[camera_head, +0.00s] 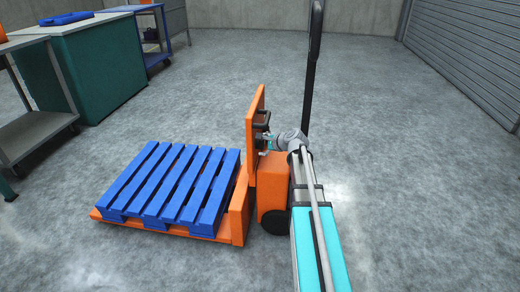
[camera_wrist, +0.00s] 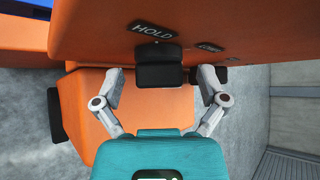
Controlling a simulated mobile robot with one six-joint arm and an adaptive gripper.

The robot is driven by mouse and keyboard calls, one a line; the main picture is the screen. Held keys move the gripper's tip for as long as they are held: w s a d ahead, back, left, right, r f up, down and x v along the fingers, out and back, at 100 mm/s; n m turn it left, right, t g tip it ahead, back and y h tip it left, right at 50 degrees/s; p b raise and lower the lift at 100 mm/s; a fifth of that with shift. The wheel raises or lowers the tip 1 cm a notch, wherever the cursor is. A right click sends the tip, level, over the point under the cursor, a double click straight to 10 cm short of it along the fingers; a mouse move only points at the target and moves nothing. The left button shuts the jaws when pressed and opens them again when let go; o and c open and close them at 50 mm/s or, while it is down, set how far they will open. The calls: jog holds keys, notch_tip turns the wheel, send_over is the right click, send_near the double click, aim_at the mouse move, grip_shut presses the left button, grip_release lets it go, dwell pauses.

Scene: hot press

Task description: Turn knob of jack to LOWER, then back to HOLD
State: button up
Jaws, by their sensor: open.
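The orange jack (camera_head: 256,112) stands upright in the middle of the head view, with a tall black handle (camera_head: 313,70) behind it. In the wrist view its orange panel (camera_wrist: 90,28) carries a HOLD label (camera_wrist: 152,28) and a second, partly legible label (camera_wrist: 210,47) to the right. The black knob (camera_wrist: 160,54) sits directly below the HOLD label. My gripper (camera_wrist: 162,76) is open, one finger on each side of the knob, with visible gaps. In the head view my gripper (camera_head: 267,141) is close to the panel and partly hidden by my arm.
A blue pallet (camera_head: 168,186) lies on the jack's orange forks (camera_head: 105,215) at left. A green cabinet (camera_head: 95,70) and carts (camera_head: 35,130) stand at the back left. A roller shutter (camera_head: 470,55) is at right. Grey floor around the jack is clear.

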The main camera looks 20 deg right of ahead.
jog(key=shift+w+a+f, duration=0.1)
jog(key=shift+w+f, duration=0.05)
jog(key=shift+w, duration=0.15)
